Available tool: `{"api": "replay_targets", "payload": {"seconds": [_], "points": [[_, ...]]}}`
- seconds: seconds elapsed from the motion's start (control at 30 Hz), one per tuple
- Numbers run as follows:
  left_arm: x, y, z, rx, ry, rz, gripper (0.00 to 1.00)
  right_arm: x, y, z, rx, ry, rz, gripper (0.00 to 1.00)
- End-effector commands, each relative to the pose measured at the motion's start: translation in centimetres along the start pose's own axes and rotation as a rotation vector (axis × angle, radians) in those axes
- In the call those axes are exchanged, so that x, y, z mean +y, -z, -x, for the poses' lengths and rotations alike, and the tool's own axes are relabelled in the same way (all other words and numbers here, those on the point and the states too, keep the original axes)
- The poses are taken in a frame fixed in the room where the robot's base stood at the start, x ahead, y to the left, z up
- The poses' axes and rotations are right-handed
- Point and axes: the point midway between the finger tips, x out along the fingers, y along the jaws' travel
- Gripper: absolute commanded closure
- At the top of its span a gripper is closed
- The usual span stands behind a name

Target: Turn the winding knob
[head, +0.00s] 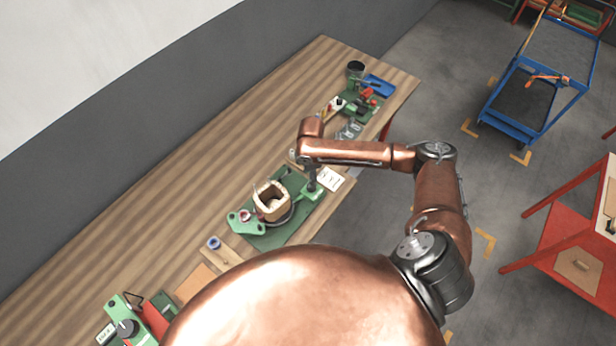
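A green winding fixture (262,238) lies on the wooden bench, with a cream, square-sided coil (271,201) standing on it. A small reddish-white round part (245,215) sits on the fixture's left end. A green device with a dark round knob (127,328) is at the lower left; I cannot tell which part is the winding knob. My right arm reaches in from the right, and its wrist is above the far right end of the fixture. My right gripper (310,178) points down there; its fingers are too small and dark to read. My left gripper is out of view.
A blue roll (213,243) is on a wooden block left of the fixture. A white card (330,178) lies beside its right end. Tools and a dark cup (356,70) stand at the bench's far end. A blue cart (540,80) stands on the floor. The bench's wall side is clear.

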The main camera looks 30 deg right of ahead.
Motion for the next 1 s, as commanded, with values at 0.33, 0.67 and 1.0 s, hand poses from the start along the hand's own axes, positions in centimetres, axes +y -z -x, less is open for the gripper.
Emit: {"api": "replay_targets", "payload": {"seconds": [0.33,0.67,1.0], "points": [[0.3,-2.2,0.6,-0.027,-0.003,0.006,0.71,0.0,-1.5,-3.1,-0.014,0.009,-0.010,0.54],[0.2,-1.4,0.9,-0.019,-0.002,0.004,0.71,0.0,-1.5,-7.0,-0.013,0.006,-0.009,0.54],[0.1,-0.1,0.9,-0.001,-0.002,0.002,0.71,0.1,-1.4,-7.3,-0.013,0.004,-0.005,0.55]]}}
